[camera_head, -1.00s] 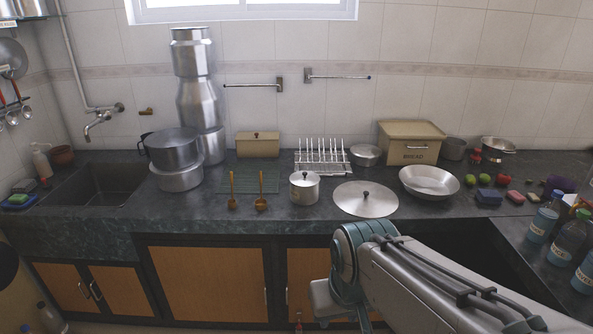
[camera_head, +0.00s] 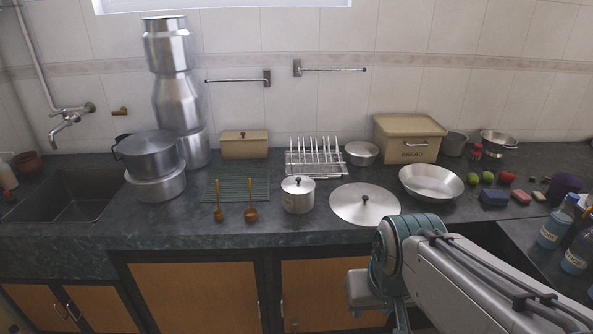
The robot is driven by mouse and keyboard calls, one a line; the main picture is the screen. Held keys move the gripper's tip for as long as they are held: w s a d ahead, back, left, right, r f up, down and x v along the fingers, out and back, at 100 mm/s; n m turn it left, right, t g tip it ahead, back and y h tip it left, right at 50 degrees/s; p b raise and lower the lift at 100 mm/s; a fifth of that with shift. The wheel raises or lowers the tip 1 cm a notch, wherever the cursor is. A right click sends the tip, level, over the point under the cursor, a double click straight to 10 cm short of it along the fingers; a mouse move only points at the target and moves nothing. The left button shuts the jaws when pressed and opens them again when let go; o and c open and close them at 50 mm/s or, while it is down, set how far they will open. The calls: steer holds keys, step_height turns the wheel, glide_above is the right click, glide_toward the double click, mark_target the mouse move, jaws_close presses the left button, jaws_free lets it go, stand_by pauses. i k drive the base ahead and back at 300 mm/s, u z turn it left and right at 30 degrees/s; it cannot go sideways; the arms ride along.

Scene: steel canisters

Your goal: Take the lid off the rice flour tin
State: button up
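No tin with a readable rice flour label shows, so I cannot tell which vessel it is. A small steel pot with a black-knobbed lid (camera_head: 298,195) stands on the counter in the middle, its lid on. A tall stack of steel canisters (camera_head: 177,100) stands against the wall at the left. A tan lidded box (camera_head: 244,144) stands at the back, right of the stack. My arm reaches in from the lower right, in front of the counter edge. The fingers of my gripper are not visible.
A loose round steel lid (camera_head: 364,204) lies right of the pot, near a wide steel bowl (camera_head: 431,183). Two ladles (camera_head: 251,206) lie left of the pot. A plate rack (camera_head: 316,160) and a tan bread box (camera_head: 408,139) stand behind. The sink (camera_head: 72,197) is at the left.

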mark_target(294, 184)
steer(key=i, duration=1.45)
